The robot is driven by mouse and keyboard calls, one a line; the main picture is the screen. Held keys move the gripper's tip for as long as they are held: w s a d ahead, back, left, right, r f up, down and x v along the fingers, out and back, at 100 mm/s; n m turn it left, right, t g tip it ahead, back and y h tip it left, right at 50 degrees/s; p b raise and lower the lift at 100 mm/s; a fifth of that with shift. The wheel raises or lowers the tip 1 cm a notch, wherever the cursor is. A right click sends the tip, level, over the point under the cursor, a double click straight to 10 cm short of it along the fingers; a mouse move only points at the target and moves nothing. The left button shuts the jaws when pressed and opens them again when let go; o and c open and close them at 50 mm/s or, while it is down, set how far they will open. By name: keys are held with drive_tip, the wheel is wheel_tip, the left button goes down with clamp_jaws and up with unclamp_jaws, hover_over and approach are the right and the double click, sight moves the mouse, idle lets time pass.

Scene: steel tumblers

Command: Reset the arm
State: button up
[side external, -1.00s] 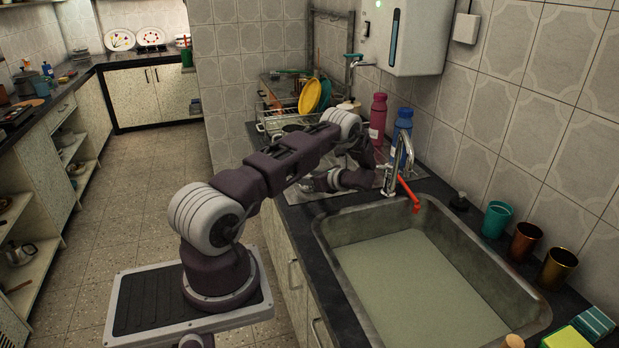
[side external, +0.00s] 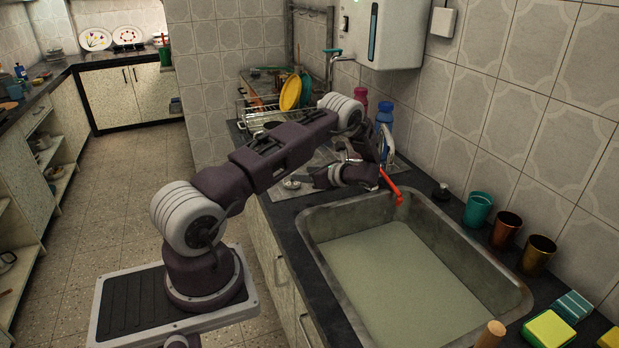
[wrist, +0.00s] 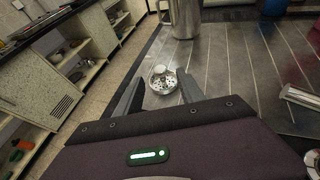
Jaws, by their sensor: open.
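My gripper (wrist: 160,78) is open and empty in the wrist view, with its two dark fingers spread over the counter. A round perforated metal strainer (wrist: 162,80) shows between and beyond the fingers; I cannot tell its distance from them. A steel cylindrical vessel (wrist: 184,18) stands farther off, cut by the top edge. In the side view my arm (side external: 270,160) is bent over the counter left of the sink, and the fingers are hard to make out there. Teal (side external: 477,210), brown (side external: 505,230) and gold (side external: 537,255) tumblers stand right of the sink.
The sink (side external: 318,232) lies to the right of my arm, with a faucet (side external: 388,148) and red spout (side external: 391,187) close to my wrist. A blue bottle (side external: 385,115) and a dish rack (side external: 258,122) stand behind. Sponges (side external: 548,328) lie at the front right.

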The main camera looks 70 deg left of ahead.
drive_tip(key=s+d+r+n+t+h, duration=0.1)
drive_tip(key=d+r+n+t+h, duration=0.2)
drive_tip(key=d+r, duration=0.75)
drive_tip(key=s+d+r+n+t+h, duration=0.15)
drive_tip(key=d+r+n, duration=0.35)
drive_tip(key=d+r, duration=0.6)
drive_tip(key=s+d+r+n+t+h, duration=0.2)
drive_tip(key=s+d+r+t+h, duration=0.1)
drive_tip(key=s+d, duration=0.5)
drive_tip(key=s+d+r+n+t+h, duration=0.3)
drive_tip(key=s+d+h, duration=0.2)
drive_tip(key=d, duration=1)
drive_tip(key=s, duration=0.3)
drive_tip(key=shift+s+n, duration=0.25)
drive_tip(key=shift+n, duration=0.05)
